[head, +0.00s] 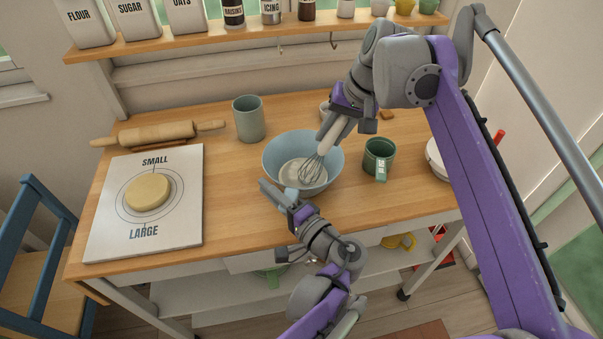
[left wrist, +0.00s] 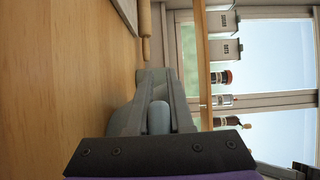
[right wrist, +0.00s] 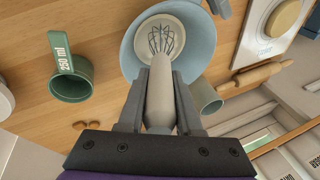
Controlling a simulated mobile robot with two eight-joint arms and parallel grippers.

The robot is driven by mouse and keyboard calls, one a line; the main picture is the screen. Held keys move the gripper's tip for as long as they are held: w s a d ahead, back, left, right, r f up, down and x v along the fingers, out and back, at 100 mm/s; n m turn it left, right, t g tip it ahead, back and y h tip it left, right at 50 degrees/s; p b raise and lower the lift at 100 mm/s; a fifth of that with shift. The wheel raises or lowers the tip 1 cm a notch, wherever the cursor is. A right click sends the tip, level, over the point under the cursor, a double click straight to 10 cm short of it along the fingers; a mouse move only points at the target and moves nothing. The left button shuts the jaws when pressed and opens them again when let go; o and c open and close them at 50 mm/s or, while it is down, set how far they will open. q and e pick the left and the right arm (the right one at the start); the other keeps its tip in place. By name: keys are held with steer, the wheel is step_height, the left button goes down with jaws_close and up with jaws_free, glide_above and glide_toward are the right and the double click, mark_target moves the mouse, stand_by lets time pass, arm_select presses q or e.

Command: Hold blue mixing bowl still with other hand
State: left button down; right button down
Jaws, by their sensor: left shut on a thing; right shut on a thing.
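The blue mixing bowl (head: 279,156) stands on the wooden worktop with pale batter (head: 296,172) in it. My left gripper (head: 282,195) is shut on the bowl's near rim; in the left wrist view a blue-grey piece of the bowl (left wrist: 158,118) shows between the fingers. My right gripper (head: 338,122) is shut on the pale handle of a whisk (head: 327,137). The whisk is tilted, its wire head down inside the bowl. In the right wrist view the whisk (right wrist: 160,85) runs from between the fingers to the batter.
A green measuring cup (head: 378,155) stands just right of the bowl, and a grey-green mug (head: 248,120) behind it to the left. A white board (head: 110,230) with a round of dough (head: 148,191) and a rolling pin (head: 157,134) lie at left. The worktop between board and bowl is clear.

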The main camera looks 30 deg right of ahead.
steer(key=shift+r, duration=5.35)
arm_select(q)
steer(key=c, duration=0.7)
jaws_free()
steer(key=v, duration=1.2)
steer(key=shift+s, duration=0.1)
arm_select(e)
steer(key=shift+s, duration=0.1)
